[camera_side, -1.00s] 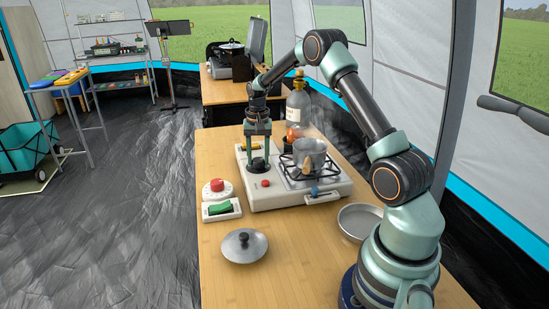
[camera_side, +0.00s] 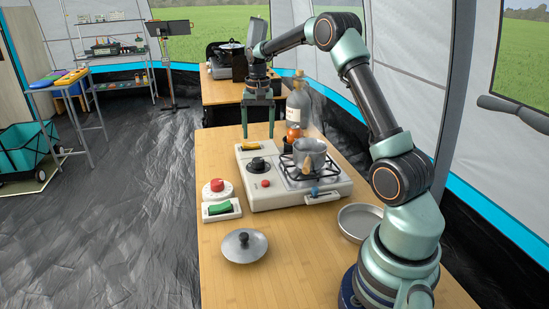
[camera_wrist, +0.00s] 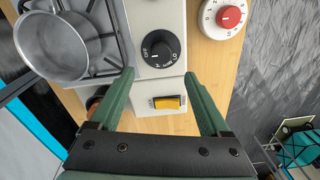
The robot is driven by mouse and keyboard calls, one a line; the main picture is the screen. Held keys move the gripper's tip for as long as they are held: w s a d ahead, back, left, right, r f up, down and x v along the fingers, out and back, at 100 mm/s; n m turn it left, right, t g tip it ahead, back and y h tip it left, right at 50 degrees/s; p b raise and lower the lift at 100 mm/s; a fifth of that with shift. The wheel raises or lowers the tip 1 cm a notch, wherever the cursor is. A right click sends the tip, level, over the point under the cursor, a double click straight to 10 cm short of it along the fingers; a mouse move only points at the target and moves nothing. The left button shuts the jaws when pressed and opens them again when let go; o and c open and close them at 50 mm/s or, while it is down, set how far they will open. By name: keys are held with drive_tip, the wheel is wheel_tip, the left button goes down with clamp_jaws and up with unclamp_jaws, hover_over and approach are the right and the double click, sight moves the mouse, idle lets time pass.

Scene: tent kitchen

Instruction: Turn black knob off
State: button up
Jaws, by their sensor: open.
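The black knob (camera_side: 258,166) sits on top of the cream stove unit (camera_side: 254,195), beside the burner. In the wrist view the black knob (camera_wrist: 160,48) shows a white pointer line and small white marks around it; the marks are too small to read surely. My gripper (camera_side: 258,136) is open and empty, pointing down, raised above and behind the knob. In the wrist view my gripper (camera_wrist: 160,80) has its two green fingers spread wide, with the knob beyond the tips and apart from them. A yellow switch (camera_wrist: 167,102) on the stove shows between the fingers.
A metal pot (camera_side: 309,153) stands on the burner grate right of the knob. A bottle (camera_side: 298,105) stands behind it. A red-topped dial (camera_side: 217,188), green switch (camera_side: 221,208), pot lid (camera_side: 244,245) and metal bowl (camera_side: 358,221) are on the table nearer the front.

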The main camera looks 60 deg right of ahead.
drive_tip(key=shift+r, duration=1.55)
drive_tip(key=s+a+r+n+t, duration=0.1)
drive_tip(key=s+a+r+n, duration=0.25)
drive_tip(key=a, duration=0.35)
drive_tip(key=s+a+r+n+t, duration=0.2)
drive_tip(key=a+r, duration=0.3)
drive_tip(key=a, duration=0.3)
drive_tip(key=s+a+f+n+t, duration=0.2)
drive_tip(key=s+a+n, duration=0.4)
drive_tip(key=s+a, duration=0.3)
drive_tip(key=shift+s+a+f, duration=0.25)
drive_tip(key=shift+s+a, duration=0.1)
drive_tip(key=shift+s, duration=0.65)
